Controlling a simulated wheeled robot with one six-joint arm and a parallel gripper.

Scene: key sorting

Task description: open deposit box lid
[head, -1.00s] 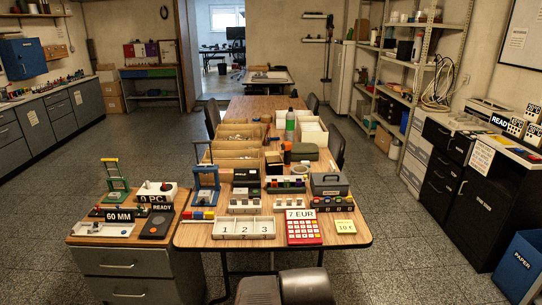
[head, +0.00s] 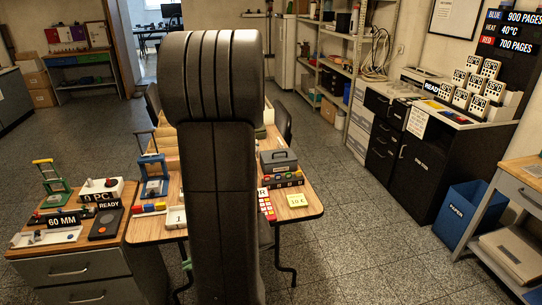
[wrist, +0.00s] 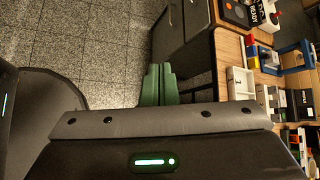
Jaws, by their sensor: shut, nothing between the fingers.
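A grey box with a handle on its lid (head: 278,160) stands at the right of the wooden table in the head view, and its lid is shut. No label on it can be read, so I cannot tell whether it is the deposit box. My gripper (wrist: 159,84) shows green fingers close together in the wrist view, with nothing between them. It is over the floor beside the table edge, apart from the box. In the head view my arm hides the middle of the table.
The table (head: 312,208) carries a red keypad (head: 266,205), a yellow note (head: 297,201) and a blue stand (head: 153,175). A drawer cabinet (head: 75,268) adjoins its left. A black cabinet (head: 425,170) and a blue paper bin (head: 465,214) stand right. Floor between table and bin is clear.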

